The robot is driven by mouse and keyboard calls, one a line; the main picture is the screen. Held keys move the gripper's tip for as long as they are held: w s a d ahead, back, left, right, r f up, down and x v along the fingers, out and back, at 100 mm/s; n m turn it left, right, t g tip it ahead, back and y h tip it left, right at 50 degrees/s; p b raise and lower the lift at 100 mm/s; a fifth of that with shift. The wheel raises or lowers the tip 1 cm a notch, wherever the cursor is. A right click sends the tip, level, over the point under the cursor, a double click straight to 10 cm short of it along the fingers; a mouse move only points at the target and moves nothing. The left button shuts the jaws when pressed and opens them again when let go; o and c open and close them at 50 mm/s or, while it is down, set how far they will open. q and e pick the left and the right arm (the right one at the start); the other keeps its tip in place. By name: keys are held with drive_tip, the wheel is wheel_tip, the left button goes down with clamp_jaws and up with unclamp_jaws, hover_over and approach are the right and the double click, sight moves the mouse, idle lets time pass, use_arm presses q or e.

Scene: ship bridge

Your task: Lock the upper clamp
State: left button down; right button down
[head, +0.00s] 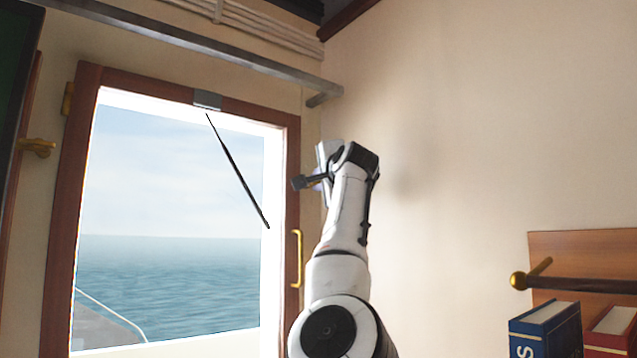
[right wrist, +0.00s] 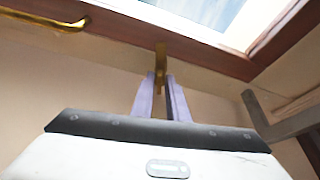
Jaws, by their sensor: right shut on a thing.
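The upper clamp (right wrist: 160,62) is a small brass piece at the edge of the brown window frame in the right wrist view. My right gripper (right wrist: 161,88) has its two pale purple fingers shut on the clamp's near end. In the head view my right gripper (head: 306,182) is raised beside the right post of the window frame (head: 291,150), above the brass handle. The clamp cannot be made out there, around the gripper. My left gripper is out of view.
A brass handle (head: 297,258) sits lower on the frame's right side. A shelf with books (head: 545,330) is at the lower right. The wall between is bare.

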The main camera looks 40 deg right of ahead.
drive_tip(key=shift+s+d, duration=0.1)
drive_tip(key=shift+d, duration=0.05)
drive_tip(key=c, duration=1.4)
unclamp_jaws()
drive_tip(key=shift+s, duration=0.1)
drive_tip(key=shift+c, duration=0.2)
drive_tip(key=b+v, duration=0.4)
drive_tip(key=v, duration=0.6)
drive_tip(key=shift+b, duration=0.35)
drive_tip(key=shift+r, duration=0.1)
